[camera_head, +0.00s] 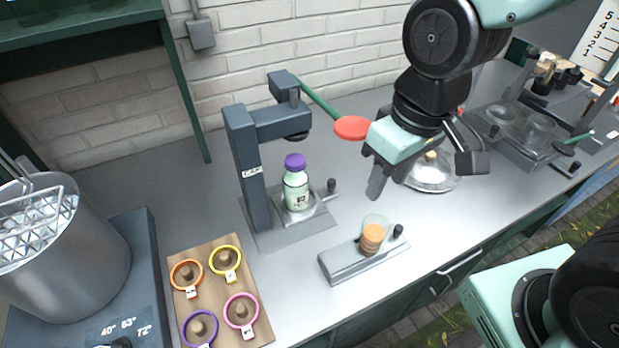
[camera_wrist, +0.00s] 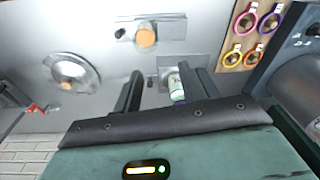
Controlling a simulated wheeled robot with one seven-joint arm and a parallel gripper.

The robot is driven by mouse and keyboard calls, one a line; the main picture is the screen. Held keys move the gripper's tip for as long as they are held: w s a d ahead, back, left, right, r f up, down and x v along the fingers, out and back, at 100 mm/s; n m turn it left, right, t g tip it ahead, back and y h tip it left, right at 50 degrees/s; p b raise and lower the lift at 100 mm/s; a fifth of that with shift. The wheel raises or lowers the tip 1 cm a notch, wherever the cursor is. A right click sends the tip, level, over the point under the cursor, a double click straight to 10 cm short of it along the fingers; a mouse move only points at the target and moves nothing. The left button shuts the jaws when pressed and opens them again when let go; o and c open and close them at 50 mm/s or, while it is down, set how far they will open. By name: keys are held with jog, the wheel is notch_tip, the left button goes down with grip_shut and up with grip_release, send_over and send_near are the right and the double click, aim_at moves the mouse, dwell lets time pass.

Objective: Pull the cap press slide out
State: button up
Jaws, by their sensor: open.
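The cap press (camera_head: 246,160) is a dark grey column with a head over its base and a green lever ending in a red pad. Its slide (camera_head: 315,213) carries a pale green bottle (camera_head: 297,190) with a purple cap, upright below the press head. A black slide knob (camera_head: 331,186) sticks up right of the bottle. My gripper (camera_head: 424,174) is open and empty, above the counter to the right of the knob. In the wrist view, the bottle (camera_wrist: 176,85) shows between my gripper's fingers (camera_wrist: 161,73), partly hidden by the right finger.
A grey block (camera_head: 345,266) with orange discs and a black knob stands in front of the press. A board (camera_head: 180,258) with coloured rings lies front left, beside a steel pot (camera_head: 75,265). Bare counter lies right of the slide.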

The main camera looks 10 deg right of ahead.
jog(key=w+d+m+p, duration=0.1)
jog(key=w+d+m, duration=0.25)
jog(key=w, duration=0.35)
jog(key=w+d+m+p, duration=0.2)
jog(key=w+d+m, duration=0.1)
jog(key=w+d, duration=0.25)
jog(key=m+g+y, duration=0.2)
jog(key=m+g, duration=0.3)
send_over(332, 180)
jog(key=w+d, duration=0.4)
jog(key=w, duration=0.2)
notch_tip(332, 180, down, 5)
jog(key=shift+t, duration=0.3)
jog(key=p+x, duration=0.1)
jog(key=x, duration=0.4)
jog(key=p+x, duration=0.2)
jog(key=x, duration=0.4)
jog(key=p+x, duration=0.2)
jog(key=x, duration=0.4)
jog(key=shift+s+d, duration=0.1)
jog(key=shift+s, duration=0.2)
